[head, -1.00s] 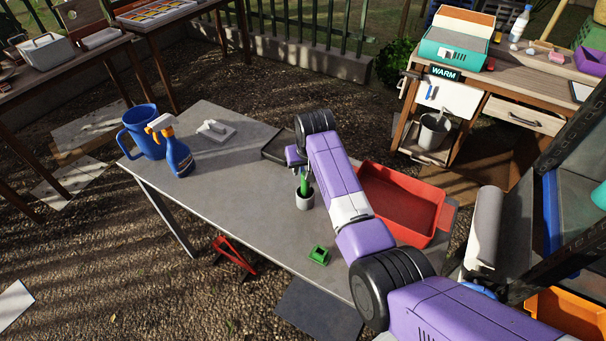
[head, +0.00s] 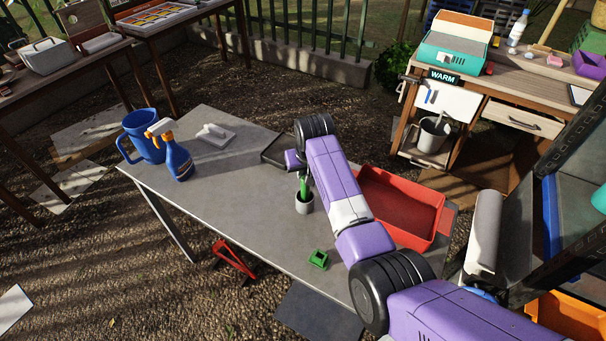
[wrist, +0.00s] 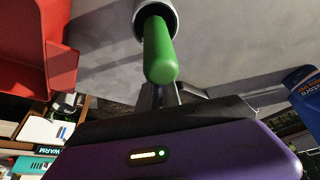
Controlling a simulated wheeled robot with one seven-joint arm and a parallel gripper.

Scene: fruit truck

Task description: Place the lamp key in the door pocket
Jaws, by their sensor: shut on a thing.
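A green rounded handle (wrist: 159,50) stands up from a round grey cup (head: 305,204) on the grey table. The head view shows its green part (head: 304,187) just below my gripper (head: 303,172). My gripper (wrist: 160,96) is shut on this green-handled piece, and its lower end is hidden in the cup. It may be the lamp key, but its working end does not show. I cannot make out the door pocket for certain. A vehicle-like body with a dark frame and a blue edge (head: 551,222) stands at the right.
A red tray (head: 400,205) lies right of my arm, and a dark shallow tray (head: 277,151) behind the cup. A small green block (head: 318,259) lies near the front edge. A spray bottle (head: 178,160) and blue jug (head: 143,137) stand left. The table's middle-left is clear.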

